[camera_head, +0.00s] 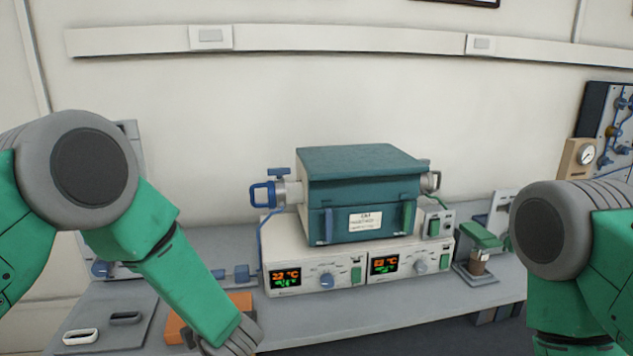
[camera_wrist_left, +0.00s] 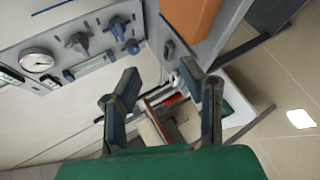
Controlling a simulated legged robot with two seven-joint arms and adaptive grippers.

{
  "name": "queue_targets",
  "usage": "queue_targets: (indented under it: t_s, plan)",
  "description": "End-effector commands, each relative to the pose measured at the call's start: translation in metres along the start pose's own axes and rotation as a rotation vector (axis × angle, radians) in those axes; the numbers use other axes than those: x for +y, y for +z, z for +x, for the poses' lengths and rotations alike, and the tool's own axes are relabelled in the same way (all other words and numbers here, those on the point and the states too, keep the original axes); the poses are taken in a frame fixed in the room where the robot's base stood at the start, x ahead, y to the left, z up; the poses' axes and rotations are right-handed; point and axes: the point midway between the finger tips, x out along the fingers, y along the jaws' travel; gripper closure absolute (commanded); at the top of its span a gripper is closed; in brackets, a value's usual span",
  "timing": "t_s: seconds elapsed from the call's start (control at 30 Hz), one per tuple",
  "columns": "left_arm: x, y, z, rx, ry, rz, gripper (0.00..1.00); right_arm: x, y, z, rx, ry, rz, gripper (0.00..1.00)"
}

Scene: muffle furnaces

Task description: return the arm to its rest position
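My left arm (camera_head: 170,270) comes in from the left in the head view and slopes down to the bottom edge, its wrist in front of an orange block (camera_head: 238,301). Its fingers are below that frame. In the left wrist view my left gripper (camera_wrist_left: 168,88) has its two fingers spread wide apart, with nothing held between them. My right arm (camera_head: 567,270) hangs at the right edge of the head view, bent downward. Its gripper is out of frame.
A teal muffle furnace (camera_head: 345,169) sits on a white control unit (camera_head: 340,288) with two lit displays on the grey bench (camera_head: 400,318). A small green-topped device (camera_head: 484,236) stands right of it. A dark tray with handles (camera_head: 110,318) lies at the front left.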

Motion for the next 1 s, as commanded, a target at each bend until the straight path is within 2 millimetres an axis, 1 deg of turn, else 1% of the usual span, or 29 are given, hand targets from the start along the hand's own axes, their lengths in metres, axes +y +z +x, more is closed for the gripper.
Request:
queue_targets:
  t_s: [0.03,0.07,0.1,0.17,0.2,0.27,0.3,0.37,0.4,0.5,0.53,0.6,0.7,0.8,1.0]
  plan:
    - [-0.042,-0.019,0.007,-0.070,-0.042,0.245,0.64,0.000,0.001,0.010,0.000,0.000,0.000,0.00]
    - [-0.062,-0.029,0.008,-0.121,-0.066,0.394,0.64,0.000,0.001,0.013,0.000,0.000,0.000,0.00]
    - [-0.089,-0.043,0.007,-0.188,-0.098,0.578,0.64,0.000,0.001,0.016,0.000,0.000,0.000,0.00]
    - [-0.129,-0.066,0.002,-0.291,-0.148,0.834,0.64,0.000,0.001,0.021,0.000,0.000,0.000,0.00]
    - [-0.153,-0.083,-0.005,-0.361,-0.180,0.989,0.64,0.000,0.001,0.024,0.000,0.000,0.000,0.00]
    - [-0.188,-0.110,-0.017,-0.472,-0.229,1.209,0.64,0.000,0.001,0.028,0.000,0.000,0.000,0.00]
    - [-0.209,-0.129,-0.027,-0.550,-0.260,1.342,0.64,0.000,0.002,0.031,0.000,0.000,0.000,0.00]
    - [-0.237,-0.158,-0.046,-0.673,-0.306,1.526,0.64,0.000,0.002,0.035,0.000,0.000,0.000,0.00]
    - [-0.253,-0.177,-0.059,-0.757,-0.332,1.632,0.64,0.000,0.002,0.037,0.000,0.000,0.000,0.00]
    - [-0.283,-0.219,-0.091,-0.952,-0.382,1.841,0.64,0.000,0.002,0.042,0.000,0.000,0.000,0.00]
    - [-0.289,-0.230,-0.099,-1.004,-0.393,1.888,0.64,0.000,0.002,0.043,0.000,0.000,0.000,0.00]
    - [-0.299,-0.250,-0.117,-1.110,-0.409,1.972,0.64,0.000,0.002,0.045,0.000,0.000,0.000,0.00]
    - [-0.306,-0.267,-0.133,-1.209,-0.420,2.042,0.64,0.000,0.002,0.046,0.000,0.000,0.000,0.00]
    - [-0.309,-0.274,-0.140,-1.251,-0.423,2.069,0.64,0.000,0.002,0.046,0.000,0.000,0.000,0.00]
    - [-0.309,-0.274,-0.140,-1.254,-0.421,2.071,0.64,0.000,0.002,0.046,0.000,0.000,0.000,0.00]
